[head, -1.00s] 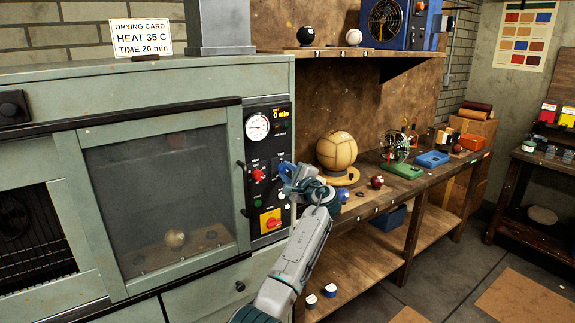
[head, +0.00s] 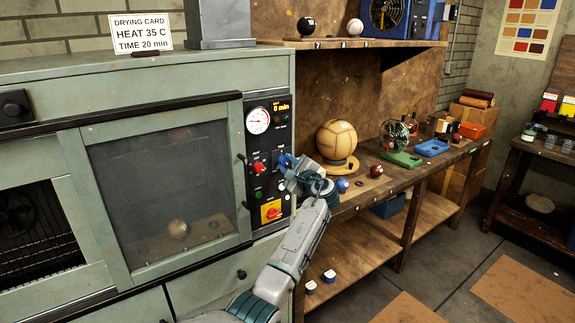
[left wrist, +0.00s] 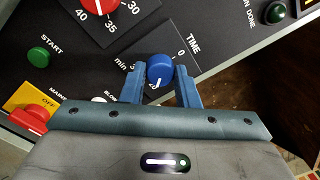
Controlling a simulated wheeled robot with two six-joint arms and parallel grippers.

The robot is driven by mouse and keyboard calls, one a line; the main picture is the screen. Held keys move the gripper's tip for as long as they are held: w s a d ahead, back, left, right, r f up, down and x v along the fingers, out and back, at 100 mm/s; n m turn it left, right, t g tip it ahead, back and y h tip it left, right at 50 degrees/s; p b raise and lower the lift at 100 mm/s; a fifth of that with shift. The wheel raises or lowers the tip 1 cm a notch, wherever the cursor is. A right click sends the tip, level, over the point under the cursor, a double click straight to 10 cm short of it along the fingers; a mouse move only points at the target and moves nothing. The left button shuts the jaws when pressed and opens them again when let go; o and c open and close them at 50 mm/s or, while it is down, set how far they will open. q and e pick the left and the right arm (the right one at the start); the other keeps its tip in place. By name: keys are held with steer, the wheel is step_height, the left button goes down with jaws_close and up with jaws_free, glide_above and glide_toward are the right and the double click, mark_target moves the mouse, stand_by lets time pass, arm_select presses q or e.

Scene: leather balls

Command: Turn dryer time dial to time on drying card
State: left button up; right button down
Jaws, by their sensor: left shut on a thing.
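The drying card (head: 138,36) stands on top of the green dryer (head: 65,92) and reads HEAT 35 C, TIME 20 min. The dryer's control panel (head: 282,188) has a display (head: 282,107) reading 0 min. The blue time dial (left wrist: 160,68) sits between my left gripper's fingers in the left wrist view, its white mark toward the lower side of the picture. My left gripper (head: 285,163) is shut on this dial at the panel's right edge. Its fingers hide part of the printed time scale; a 0 shows at the upper right. My right gripper is not in view.
Near the dial are the red heat dial (left wrist: 100,4), green START button (left wrist: 38,57) and red OFF switch (left wrist: 28,118) on a yellow plate. A round gauge (head: 257,120) is above. A wooden bench (head: 385,185) with a leather ball (head: 336,140) stands right of the dryer.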

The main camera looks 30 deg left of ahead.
arm_select(q)
steer(key=o, duration=1)
steer(key=b+v, duration=0.4)
steer(key=v, duration=0.6)
steer(key=shift+s+d+f, duration=0.15)
steer(key=shift+d, duration=0.25)
